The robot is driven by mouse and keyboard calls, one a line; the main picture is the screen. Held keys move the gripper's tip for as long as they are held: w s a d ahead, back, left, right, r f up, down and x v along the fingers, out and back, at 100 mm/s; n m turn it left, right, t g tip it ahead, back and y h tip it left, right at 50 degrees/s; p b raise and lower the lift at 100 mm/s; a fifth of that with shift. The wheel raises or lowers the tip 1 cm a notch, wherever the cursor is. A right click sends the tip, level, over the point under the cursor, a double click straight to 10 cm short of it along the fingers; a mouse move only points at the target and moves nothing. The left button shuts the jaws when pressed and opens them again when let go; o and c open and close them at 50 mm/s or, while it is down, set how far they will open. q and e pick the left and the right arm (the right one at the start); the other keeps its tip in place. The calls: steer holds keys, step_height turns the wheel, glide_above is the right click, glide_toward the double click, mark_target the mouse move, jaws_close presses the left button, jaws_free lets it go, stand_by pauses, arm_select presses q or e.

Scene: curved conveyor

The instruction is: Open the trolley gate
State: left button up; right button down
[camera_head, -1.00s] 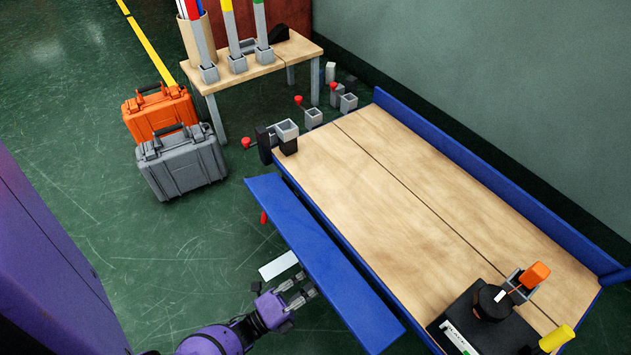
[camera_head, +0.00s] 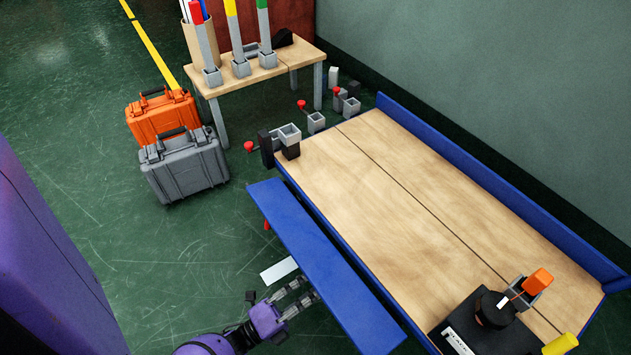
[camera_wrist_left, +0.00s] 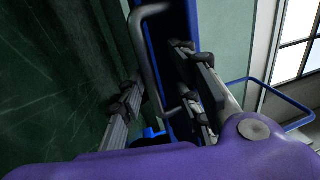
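The trolley (camera_head: 400,190) has a wooden deck and blue edges. Its gate is a long blue panel (camera_head: 318,255) along the left long side, and in the left wrist view it is a dark blue face (camera_wrist_left: 178,65). A grey bar handle (camera_wrist_left: 147,60) stands off that face. My left gripper (camera_head: 297,294) is at the panel's outer side, near its lower end. In the left wrist view its fingers (camera_wrist_left: 165,98) are spread, with the handle between them. I cannot tell whether either finger touches it. My right gripper is not in view.
A black device (camera_head: 480,325) with an orange part sits at the deck's lower right. A grey case (camera_head: 185,168) and an orange case (camera_head: 163,117) stand on the floor. A wooden table (camera_head: 255,75) stands behind them.

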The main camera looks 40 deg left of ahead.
arm_select(q)
steer(key=v, duration=1)
